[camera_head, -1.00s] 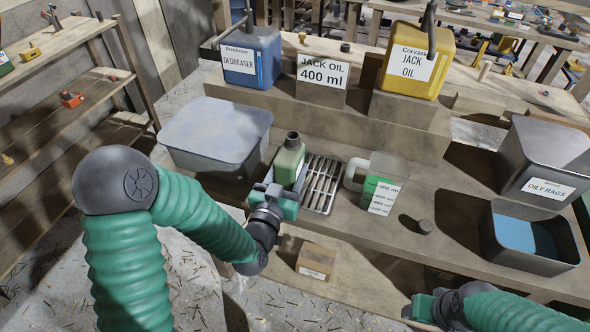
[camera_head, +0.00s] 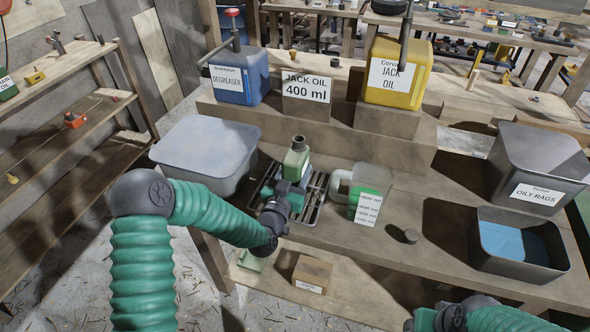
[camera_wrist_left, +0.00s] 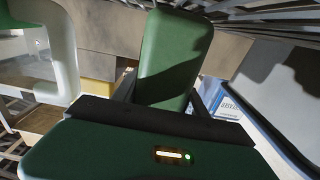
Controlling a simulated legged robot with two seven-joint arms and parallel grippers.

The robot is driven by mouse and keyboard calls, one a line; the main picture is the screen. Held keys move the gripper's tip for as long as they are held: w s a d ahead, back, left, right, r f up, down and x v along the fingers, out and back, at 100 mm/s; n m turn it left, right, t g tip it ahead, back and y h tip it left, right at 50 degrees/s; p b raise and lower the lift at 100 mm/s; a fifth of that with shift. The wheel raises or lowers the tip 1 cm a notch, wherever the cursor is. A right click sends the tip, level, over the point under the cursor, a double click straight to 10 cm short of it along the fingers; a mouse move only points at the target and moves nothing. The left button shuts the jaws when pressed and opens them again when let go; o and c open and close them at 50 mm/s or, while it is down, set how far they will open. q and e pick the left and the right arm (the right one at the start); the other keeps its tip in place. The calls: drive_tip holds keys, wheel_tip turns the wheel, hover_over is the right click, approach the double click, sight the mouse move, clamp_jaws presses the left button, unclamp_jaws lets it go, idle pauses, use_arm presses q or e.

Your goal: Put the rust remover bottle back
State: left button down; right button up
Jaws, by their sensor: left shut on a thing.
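A green bottle (camera_head: 296,160) with a dark, open-looking neck stands roughly upright above the slotted metal grate (camera_head: 317,197) on the bench. No label on it is readable, so I cannot confirm it is the rust remover. My left gripper (camera_head: 289,188) is shut on the bottle's lower part. In the left wrist view, the bottle (camera_wrist_left: 175,58) rises between the fingers. Whether its base touches the grate is hidden. My right gripper (camera_head: 425,318) is at the bottom edge, away from the bottle, and its jaws are not clear.
A measuring jug (camera_head: 368,188) with green liquid is close right of the bottle; a grey basin (camera_head: 205,150) is left. A dark cap (camera_head: 411,236) lies on the bench. Behind stand the degreaser can (camera_head: 240,75) and jack oil can (camera_head: 397,72).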

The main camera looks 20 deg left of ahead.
use_arm(q)
drive_tip(key=c, duration=1)
unclamp_jaws()
drive_tip(key=shift+f, duration=0.1)
drive_tip(key=o, duration=0.4)
drive_tip(key=shift+a+f, duration=0.1)
drive_tip(key=shift+a, duration=1.15)
drive_tip(key=shift+d+r, duration=0.3)
drive_tip(key=shift+d, duration=0.05)
drive_tip(key=s, duration=0.5)
drive_tip(key=shift+s+d+f, duration=0.1)
drive_tip(key=shift+d+f, duration=0.05)
drive_tip(key=shift+d, duration=0.25)
drive_tip(key=s, duration=0.3)
drive_tip(key=s+a, duration=0.1)
drive_tip(key=s, duration=0.3)
drive_tip(key=shift+a+f, duration=0.1)
drive_tip(key=shift+a, duration=0.05)
drive_tip(key=shift+d, duration=0.2)
use_arm(e)
drive_tip(key=shift+a+f, duration=0.15)
drive_tip(key=shift+a, duration=0.4)
use_arm(q)
drive_tip(key=shift+d, duration=0.1)
use_arm(e)
drive_tip(key=shift+d, duration=0.1)
